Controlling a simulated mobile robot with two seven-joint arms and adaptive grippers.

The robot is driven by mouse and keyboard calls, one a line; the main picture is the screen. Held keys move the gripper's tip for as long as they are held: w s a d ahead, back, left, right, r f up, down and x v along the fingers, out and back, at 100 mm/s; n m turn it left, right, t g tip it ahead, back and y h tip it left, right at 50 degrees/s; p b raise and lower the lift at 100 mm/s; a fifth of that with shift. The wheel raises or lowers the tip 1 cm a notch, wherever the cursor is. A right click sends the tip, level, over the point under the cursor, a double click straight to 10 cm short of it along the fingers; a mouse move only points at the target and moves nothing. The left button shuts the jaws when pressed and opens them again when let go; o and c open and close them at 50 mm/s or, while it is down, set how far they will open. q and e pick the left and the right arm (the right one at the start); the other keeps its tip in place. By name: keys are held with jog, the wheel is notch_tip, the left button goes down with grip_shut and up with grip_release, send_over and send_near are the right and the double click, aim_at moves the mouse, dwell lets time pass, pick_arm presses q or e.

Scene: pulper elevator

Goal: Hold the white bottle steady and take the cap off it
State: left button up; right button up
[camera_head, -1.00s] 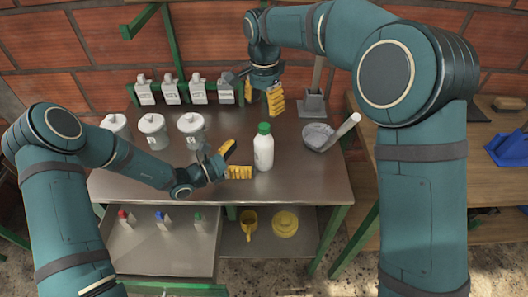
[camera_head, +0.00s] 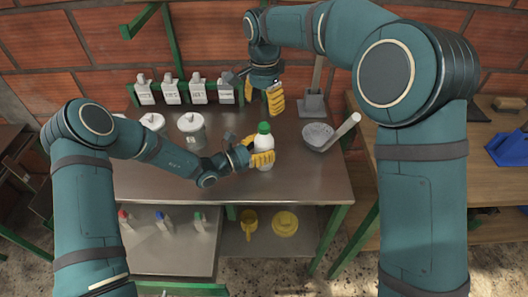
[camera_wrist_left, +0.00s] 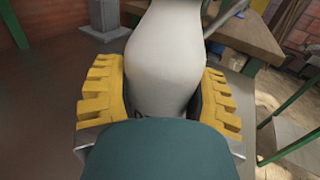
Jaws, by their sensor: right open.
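The white bottle (camera_head: 265,142) with a green cap (camera_head: 264,127) stands on the metal table, its cap on top. My left gripper (camera_head: 263,159) is around the bottle's body below the cap. In the left wrist view the white bottle (camera_wrist_left: 165,55) fills the space between the yellow fingers of my left gripper (camera_wrist_left: 162,95), which appear to touch both its sides. The cap is out of that view. My right gripper (camera_head: 275,98) is open and empty, above and behind the bottle, with its yellow fingers pointing down.
The metal table (camera_head: 310,185) has free room at its front right. White lidded jars (camera_head: 190,130) stand at left, and several labelled bottles (camera_head: 198,90) stand behind. A lower shelf holds small bottles and yellow items.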

aim_at(264, 126)
pick_arm(q)
grip_shut()
pick_arm(e)
jog(key=m, duration=1.3)
jog(key=shift+f, duration=4)
grip_shut()
